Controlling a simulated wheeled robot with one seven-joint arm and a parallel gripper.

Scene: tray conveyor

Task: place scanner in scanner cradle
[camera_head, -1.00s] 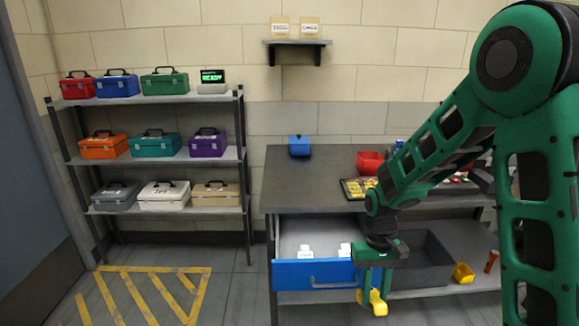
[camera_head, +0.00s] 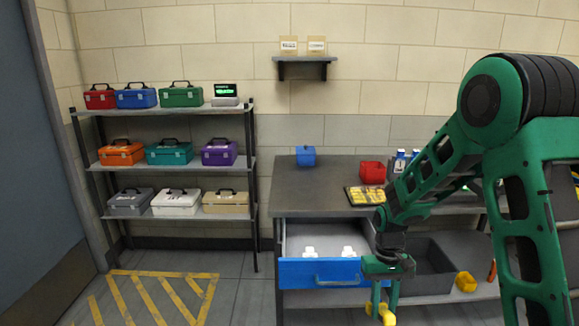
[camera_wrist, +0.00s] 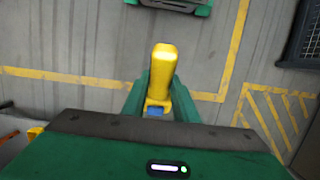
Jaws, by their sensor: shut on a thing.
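My gripper (camera_head: 383,298) is shut on a yellow scanner (camera_head: 387,315), which hangs below the fingers in front of the open blue drawer. In the wrist view the scanner (camera_wrist: 162,72) sticks out between the two green fingers, over the floor. A small blue holder (camera_head: 305,156) stands at the back left of the workbench top, apart from my gripper. It may be the scanner cradle, but I cannot tell its inner shape from here.
The blue drawer (camera_head: 318,272) stands open with white bottles inside. The workbench top (camera_head: 315,190) is clear at left; a red bin (camera_head: 372,172) and a yellow-filled tray (camera_head: 364,195) stand further right. A shelf rack (camera_head: 180,216) with toolboxes is at left.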

